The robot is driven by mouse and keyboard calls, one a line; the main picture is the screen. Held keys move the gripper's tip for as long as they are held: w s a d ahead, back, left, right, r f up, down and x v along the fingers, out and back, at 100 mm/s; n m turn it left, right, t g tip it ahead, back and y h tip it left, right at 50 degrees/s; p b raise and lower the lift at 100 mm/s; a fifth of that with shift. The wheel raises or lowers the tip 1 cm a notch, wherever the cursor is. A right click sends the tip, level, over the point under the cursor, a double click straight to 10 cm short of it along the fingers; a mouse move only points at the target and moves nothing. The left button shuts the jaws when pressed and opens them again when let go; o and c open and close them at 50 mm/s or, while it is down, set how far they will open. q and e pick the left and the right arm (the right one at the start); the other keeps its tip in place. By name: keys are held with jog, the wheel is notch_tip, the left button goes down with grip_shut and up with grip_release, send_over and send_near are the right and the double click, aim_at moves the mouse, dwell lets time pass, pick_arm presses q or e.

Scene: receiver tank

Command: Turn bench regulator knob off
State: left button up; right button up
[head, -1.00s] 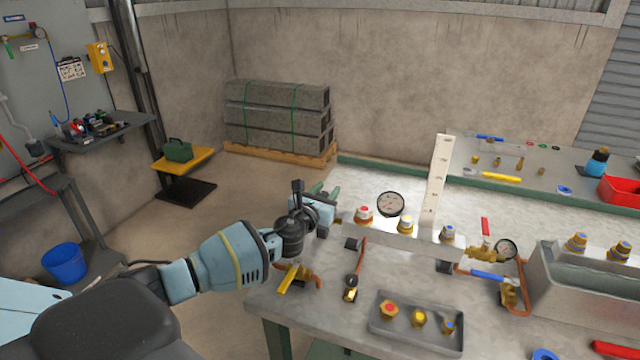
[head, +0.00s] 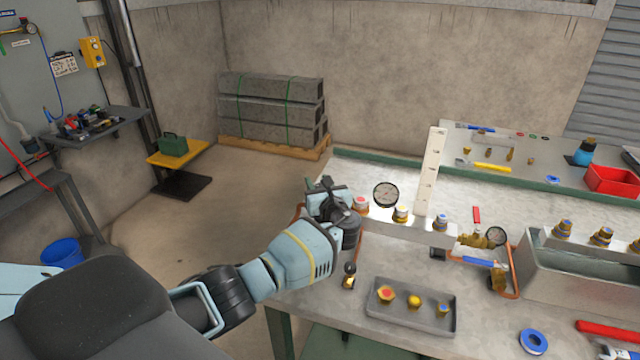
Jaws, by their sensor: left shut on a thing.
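My left gripper (head: 328,190) is at the left end of the grey manifold block (head: 420,231) on the bench. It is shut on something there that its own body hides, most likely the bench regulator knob. I cannot make out the knob itself or how far it is turned. A round dial gauge (head: 386,194) stands just right of the gripper, behind the block. Fittings with red (head: 360,204), yellow (head: 401,213) and blue (head: 440,222) tops stand along the block. My right gripper is not in view.
A grey tray (head: 374,309) with several brass fittings lies in front of the block. A tall pale upright plate (head: 430,171) stands behind it. A second gauge (head: 496,236) and a blue-handled valve (head: 480,262) are to the right. A metal trough (head: 570,296) is further right.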

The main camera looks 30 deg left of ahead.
pick_arm(q)
jog(key=shift+a+r+g, duration=0.1)
jog(key=shift+r+g, duration=0.05)
jog(key=shift+g, duration=0.15)
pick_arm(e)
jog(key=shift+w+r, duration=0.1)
pick_arm(q)
jog(key=o, duration=1)
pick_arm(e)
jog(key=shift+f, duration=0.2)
pick_arm(q)
jog(key=shift+s+d, duration=0.3)
jog(key=shift+d, duration=0.15)
jog(key=shift+p+v, duration=0.45)
jog(key=shift+v, duration=2.95)
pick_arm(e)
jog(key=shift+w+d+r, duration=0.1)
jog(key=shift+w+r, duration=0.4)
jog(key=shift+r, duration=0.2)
